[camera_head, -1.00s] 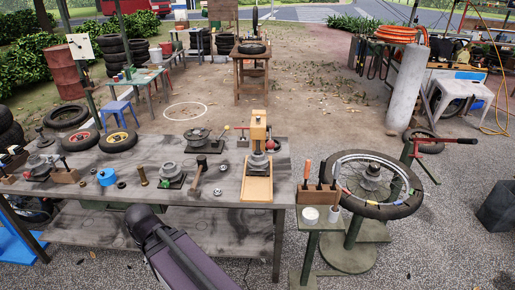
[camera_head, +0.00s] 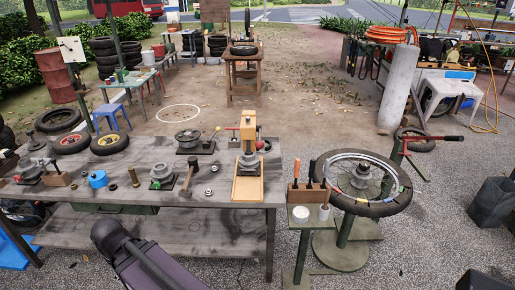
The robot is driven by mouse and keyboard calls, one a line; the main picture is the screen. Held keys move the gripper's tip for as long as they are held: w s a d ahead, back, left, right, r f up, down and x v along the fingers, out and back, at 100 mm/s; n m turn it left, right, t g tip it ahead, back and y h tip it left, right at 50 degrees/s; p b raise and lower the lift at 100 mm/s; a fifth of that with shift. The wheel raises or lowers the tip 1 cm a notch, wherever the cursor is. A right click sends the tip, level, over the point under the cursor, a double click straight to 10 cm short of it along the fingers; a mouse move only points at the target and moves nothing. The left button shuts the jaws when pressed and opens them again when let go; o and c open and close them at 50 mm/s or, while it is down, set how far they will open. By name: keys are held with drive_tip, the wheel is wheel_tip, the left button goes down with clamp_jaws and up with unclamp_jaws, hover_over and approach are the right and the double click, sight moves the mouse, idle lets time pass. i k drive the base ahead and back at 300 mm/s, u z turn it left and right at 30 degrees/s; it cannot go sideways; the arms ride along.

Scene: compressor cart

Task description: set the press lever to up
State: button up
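The press (camera_head: 248,160) stands near the right end of the grey workbench. It has an upright yellow-orange column, a grey round part low on it, and a light wooden base board towards me. A small red knob (camera_head: 260,145) shows at the right side of the press, low beside the column. It looks like the end of the press lever, but the lever's arm is too small to make out and its setting is hard to tell. My arm's dark link (camera_head: 160,262) crosses the bottom of the view, left of the press and apart from it. My gripper is not clearly in view.
The workbench (camera_head: 90,160) also holds a hammer (camera_head: 187,177), a blue round part (camera_head: 97,179), tyres and grey fixtures. A wheel stand (camera_head: 362,185) and a small green stand (camera_head: 305,217) are to the right. A dark object (camera_head: 483,281) shows at the bottom right edge.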

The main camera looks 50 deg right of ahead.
sight(259, 144)
drive_tip(key=u, duration=0.1)
drive_tip(key=k, duration=1.45)
drive_tip(key=z, duration=0.75)
drive_tip(key=i, duration=1)
drive_tip(key=z, duration=0.05)
